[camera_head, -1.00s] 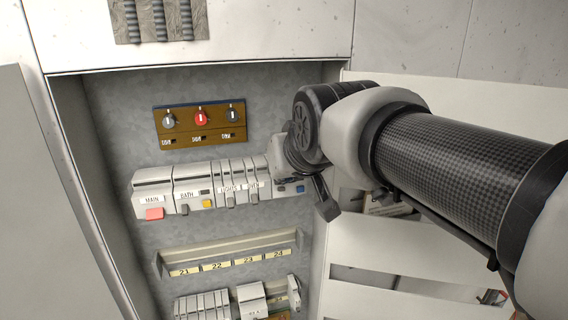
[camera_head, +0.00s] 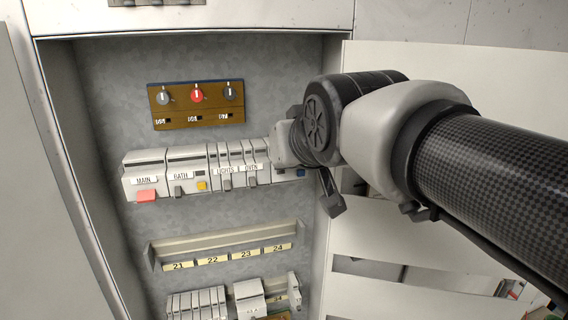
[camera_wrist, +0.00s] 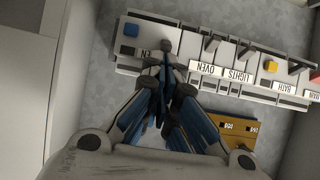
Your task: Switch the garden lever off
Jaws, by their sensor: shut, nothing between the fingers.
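The garden lever (camera_wrist: 166,46) is a small grey knob on the breaker module at the left end of the row in the upside-down wrist view. A label ending in "EN" beside it is partly covered by my fingers.
The oven (camera_wrist: 211,46) and lights (camera_wrist: 246,51) levers stand close beside, with bath and main modules beyond. A brown dial panel (camera_head: 197,120) is above the row. An empty rail (camera_head: 225,242) is below. The cabinet's right wall (camera_head: 327,250) is close to my arm.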

